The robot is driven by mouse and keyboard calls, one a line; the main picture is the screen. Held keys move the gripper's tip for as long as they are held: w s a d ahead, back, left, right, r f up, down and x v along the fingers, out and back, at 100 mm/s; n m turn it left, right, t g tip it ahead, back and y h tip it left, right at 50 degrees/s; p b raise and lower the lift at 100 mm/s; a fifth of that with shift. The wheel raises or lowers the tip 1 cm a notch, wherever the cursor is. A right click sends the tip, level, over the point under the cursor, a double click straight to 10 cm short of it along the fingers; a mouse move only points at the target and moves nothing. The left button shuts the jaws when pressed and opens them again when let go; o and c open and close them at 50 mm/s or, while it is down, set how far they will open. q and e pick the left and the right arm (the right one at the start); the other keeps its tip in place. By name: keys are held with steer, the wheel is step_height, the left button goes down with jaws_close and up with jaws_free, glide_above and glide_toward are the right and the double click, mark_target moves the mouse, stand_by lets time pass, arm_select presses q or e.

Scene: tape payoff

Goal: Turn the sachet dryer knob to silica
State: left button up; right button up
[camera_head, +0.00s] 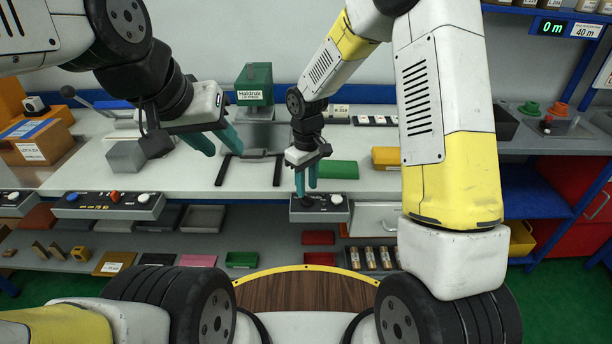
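A grey control box (331,215) with a dark top panel sits at the bench's front edge, near the middle. It has a white knob (337,199) at its right; its printed labels are too small to read. My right gripper (306,189) points down over the left part of this box, its teal fingers close together. Whether they touch or grip a knob there is not clear, as the fingers cover that spot. My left gripper (220,149) hangs over the bench to the left, fingers apart and empty.
Another control box (108,206) with blue, red and white knobs is at the bench's left front. A green press (254,86) stands behind, with a dark frame (250,155) on the bench. A green block (338,170) lies behind the middle box. Lower shelves hold trays.

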mark_target(307, 196)
steer(key=shift+f, duration=1.5)
jaws_close()
